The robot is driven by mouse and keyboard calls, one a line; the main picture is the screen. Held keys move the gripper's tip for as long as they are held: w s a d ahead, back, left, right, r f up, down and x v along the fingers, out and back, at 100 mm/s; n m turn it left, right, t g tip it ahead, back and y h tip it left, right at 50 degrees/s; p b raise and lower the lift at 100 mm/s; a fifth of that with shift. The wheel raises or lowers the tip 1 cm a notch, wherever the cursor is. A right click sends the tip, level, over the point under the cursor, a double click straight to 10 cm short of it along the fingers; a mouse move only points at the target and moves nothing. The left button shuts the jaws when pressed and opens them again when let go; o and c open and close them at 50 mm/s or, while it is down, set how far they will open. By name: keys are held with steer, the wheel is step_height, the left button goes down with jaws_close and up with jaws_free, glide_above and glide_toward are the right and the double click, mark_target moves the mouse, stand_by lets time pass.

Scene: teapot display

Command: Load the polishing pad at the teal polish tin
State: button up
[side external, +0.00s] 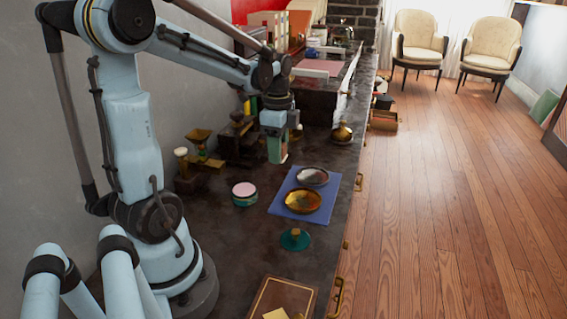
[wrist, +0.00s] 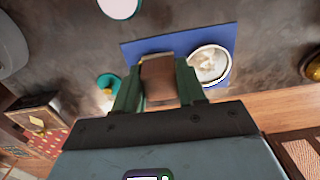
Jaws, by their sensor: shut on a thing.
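My gripper (side external: 278,158) is raised over the dark counter, beyond the blue mat and the tin in the side view. Its green fingers are shut on a brown block, which looks like the polishing pad (wrist: 158,80). The teal polish tin (side external: 244,194) stands left of the mat, open, with a pale pink top. In the wrist view the tin (wrist: 120,6) is cut off by the top edge, apart from the pad. The pad's working face is hard to see.
A blue mat (side external: 276,208) bears a silver dish (side external: 313,176) and a brass dish (side external: 303,201). A teal disc with a brown knob (side external: 295,239) stands nearer. A brass vessel (side external: 342,132) is near the counter's right edge. A brass-and-dark stand (side external: 203,150) is at left.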

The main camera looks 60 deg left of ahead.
glide_toward(244, 189)
steer(key=shift+f, duration=2.85)
steer(key=shift+f, duration=0.55)
step_height(244, 189, up, 7)
stand_by(0.9)
steer(key=w+d+r+n, duration=0.4)
steer(key=w+d, duration=0.2)
steer(key=d, duration=0.4)
steer(key=w+d+r+n, duration=0.4)
steer(key=w+d+n, duration=0.1)
steer(key=d, duration=0.5)
steer(key=shift+w+d, duration=0.2)
steer(key=shift+w, duration=0.35)
